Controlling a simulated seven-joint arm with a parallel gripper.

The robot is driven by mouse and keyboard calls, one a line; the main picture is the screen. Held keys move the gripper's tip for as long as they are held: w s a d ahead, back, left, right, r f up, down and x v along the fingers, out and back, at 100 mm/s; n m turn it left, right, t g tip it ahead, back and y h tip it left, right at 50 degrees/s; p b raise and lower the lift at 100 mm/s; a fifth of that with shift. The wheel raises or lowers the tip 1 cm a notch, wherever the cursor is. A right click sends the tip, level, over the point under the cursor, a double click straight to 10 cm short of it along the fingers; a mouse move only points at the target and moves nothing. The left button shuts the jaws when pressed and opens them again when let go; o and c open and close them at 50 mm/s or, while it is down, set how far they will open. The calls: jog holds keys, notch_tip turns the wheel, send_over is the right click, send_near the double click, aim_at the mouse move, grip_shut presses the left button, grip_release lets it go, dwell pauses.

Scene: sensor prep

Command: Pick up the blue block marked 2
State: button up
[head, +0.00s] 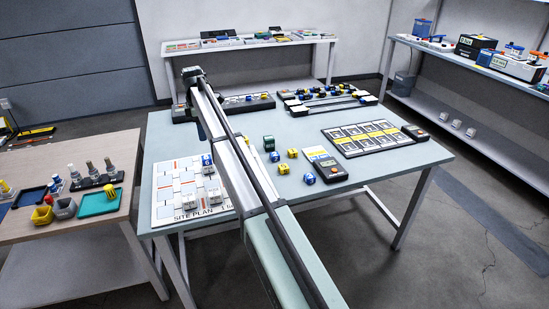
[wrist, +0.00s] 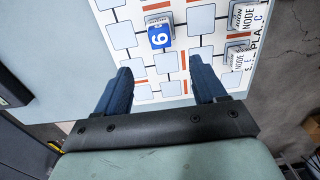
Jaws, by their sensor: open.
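Small blue blocks stand on the table in the head view: one near the middle (head: 274,156), one farther forward (head: 309,178) and one on the site plan board (head: 207,160). Their markings are too small there to tell which is 2. In the wrist view a blue and white block (wrist: 160,36) on the board shows a digit that reads as 6 or 9, depending on which way up it is. My gripper (wrist: 160,72) is open and empty above the board, its fingers short of that block in the picture.
The site plan board (head: 163,205) also bears white node blocks (head: 188,202). Yellow blocks (head: 284,168), a dark green block (head: 268,143) and a handheld meter (head: 328,168) stand to the right. A black panel with yellow labels (head: 350,147) lies farther right. The table's front right is clear.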

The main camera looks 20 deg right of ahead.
send_over(275, 154)
jog(key=shift+f, duration=2)
jog(key=f, duration=0.8)
jog(key=shift+a+f, duration=0.15)
jog(key=shift+a, duration=0.05)
jog(key=shift+w+d+f, duration=0.1)
jog(key=shift+f, duration=1.25)
jog(key=shift+d+f, duration=0.1)
jog(key=shift+f, duration=1.2)
jog(key=shift+c, duration=0.4)
jog(key=c, duration=1.1)
